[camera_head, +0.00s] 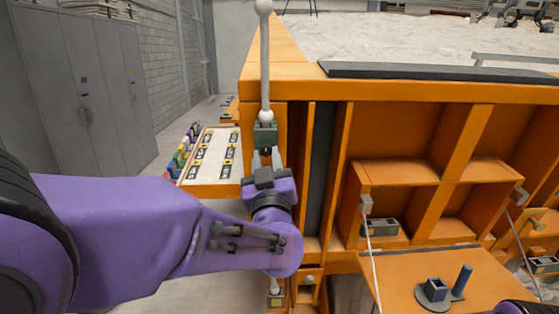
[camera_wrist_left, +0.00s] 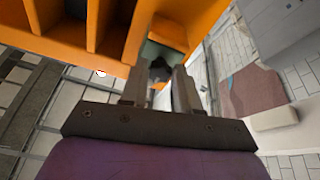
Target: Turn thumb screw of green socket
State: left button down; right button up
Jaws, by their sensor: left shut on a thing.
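The green socket (camera_head: 265,134) sits on the orange frame's corner post, with the white ball of a grey rod (camera_head: 265,70) at its top. My left gripper (camera_head: 266,158) is directly below the socket, its fingers pointing up at it. In the left wrist view the fingers (camera_wrist_left: 160,85) are shut on a small dark piece, the thumb screw (camera_wrist_left: 160,68), just in front of the greenish socket (camera_wrist_left: 160,50). The fingers hide part of the screw, so its turn angle cannot be read. My right gripper is out of view.
The orange sandbed frame (camera_head: 440,92) fills the right, with open compartments. A table (camera_head: 214,172) with coloured items stands at left behind my arm. An orange shelf (camera_head: 400,275) is at lower right.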

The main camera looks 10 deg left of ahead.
pick_arm(q)
jog(key=c, duration=0.9)
grip_release()
jog(key=shift+f, duration=0.3)
jog(key=shift+r, duration=0.1)
jog(key=v, duration=1)
jog(key=shift+s, duration=0.25)
